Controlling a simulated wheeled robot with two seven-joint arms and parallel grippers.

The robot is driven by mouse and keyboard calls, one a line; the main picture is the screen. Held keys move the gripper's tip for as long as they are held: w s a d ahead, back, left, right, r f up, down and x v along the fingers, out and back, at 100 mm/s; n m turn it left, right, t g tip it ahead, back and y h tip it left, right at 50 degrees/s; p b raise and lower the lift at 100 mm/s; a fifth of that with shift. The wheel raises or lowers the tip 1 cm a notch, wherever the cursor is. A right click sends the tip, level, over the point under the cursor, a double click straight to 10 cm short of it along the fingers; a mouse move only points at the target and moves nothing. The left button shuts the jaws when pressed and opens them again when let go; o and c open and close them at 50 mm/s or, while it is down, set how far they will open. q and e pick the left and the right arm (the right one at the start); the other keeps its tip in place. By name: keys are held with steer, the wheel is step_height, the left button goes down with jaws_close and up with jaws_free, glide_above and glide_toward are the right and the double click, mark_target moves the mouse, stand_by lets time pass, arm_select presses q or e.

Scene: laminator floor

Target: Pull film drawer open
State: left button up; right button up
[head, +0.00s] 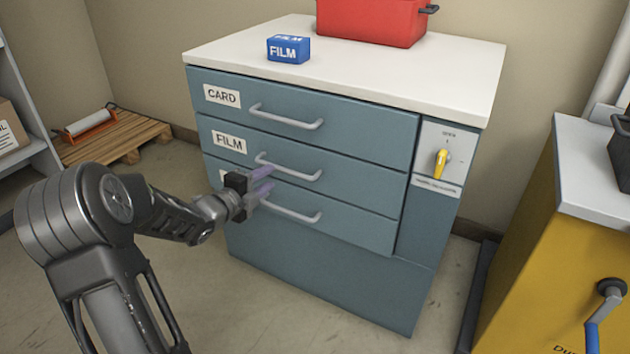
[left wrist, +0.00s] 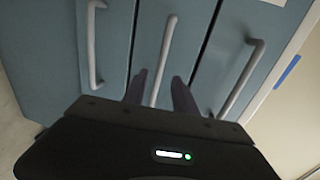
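The film drawer (head: 345,178) is the middle of three blue-grey drawers, marked by a white FILM label (head: 229,142). Its front looks level with the drawers above and below. My left gripper (head: 264,183) is at that left end. In the left wrist view my two fingers (left wrist: 161,92) stand apart, and the middle handle (left wrist: 162,60) runs between them in the picture. Contact with the handle cannot be told. My right gripper is not in view.
The card drawer (head: 360,125) is above, and another drawer (head: 355,225) with its own handle is below. A yellow rotary switch (head: 440,163) is at the right. A blue FILM box (head: 288,50) and a red case (head: 370,20) sit on the white top. A yellow cabinet (head: 550,270) stands right.

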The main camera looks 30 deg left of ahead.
mark_target(280, 170)
arm_select(q)
steer(key=shift+r, duration=0.1)
steer(key=shift+w, duration=0.1)
steer(key=b+x, duration=0.1)
steer(key=x, duration=0.6)
steer(key=shift+w+a+b, duration=0.1)
steer(key=shift+w+b, duration=0.2)
steer(key=shift+b, duration=0.05)
jaws_close()
stand_by(1.3)
